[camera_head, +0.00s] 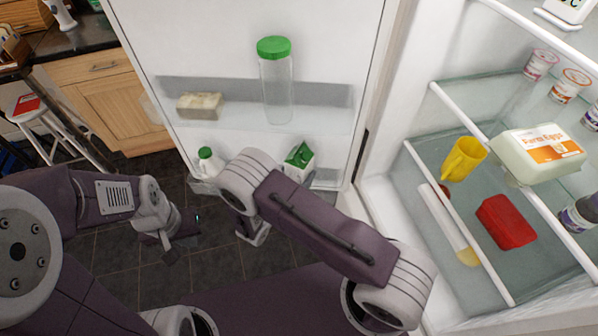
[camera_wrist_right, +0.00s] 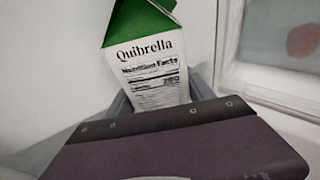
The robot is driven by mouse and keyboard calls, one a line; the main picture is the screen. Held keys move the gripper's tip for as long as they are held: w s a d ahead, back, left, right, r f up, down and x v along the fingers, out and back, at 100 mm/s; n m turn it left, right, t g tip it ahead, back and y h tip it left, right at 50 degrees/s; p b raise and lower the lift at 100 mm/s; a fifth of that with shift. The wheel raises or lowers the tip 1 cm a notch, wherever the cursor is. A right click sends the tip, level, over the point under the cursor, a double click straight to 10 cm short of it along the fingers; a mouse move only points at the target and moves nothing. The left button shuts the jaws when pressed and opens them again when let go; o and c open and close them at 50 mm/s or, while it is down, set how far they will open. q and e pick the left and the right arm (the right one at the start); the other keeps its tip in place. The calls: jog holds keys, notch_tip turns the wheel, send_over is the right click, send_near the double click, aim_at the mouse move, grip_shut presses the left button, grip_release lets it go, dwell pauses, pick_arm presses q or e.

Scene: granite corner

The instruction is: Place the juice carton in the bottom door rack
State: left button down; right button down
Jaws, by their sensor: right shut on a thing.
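The juice carton (camera_head: 299,161), white with a green gable top, is at the bottom of the open fridge door, at the bottom door rack (camera_head: 326,179). My right arm covers its lower part in the head view. In the right wrist view the carton (camera_wrist_right: 147,62) stands slightly tilted, its printed panel facing the camera. My right gripper (camera_wrist_right: 160,100) is shut on the carton, its fingertips mostly hidden by its own body. I cannot tell whether the carton rests on the rack floor. My left gripper (camera_head: 170,240) hangs above the floor, away from the door; its jaw opening is unclear.
A green-capped white bottle (camera_head: 208,163) stands in the same rack at left. The upper rack holds a pale block (camera_head: 199,105) and a clear green-lidded jar (camera_head: 276,80).

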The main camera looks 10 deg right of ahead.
jog(key=shift+f+b, duration=0.45)
jog(key=shift+b, duration=0.05)
dwell(0.3)
jog(key=shift+c, duration=1.4)
grip_release()
jog(key=shift+s+f, duration=0.1)
jog(key=v, duration=0.9)
jog(key=shift+b, duration=0.45)
jog(key=shift+a, duration=0.1)
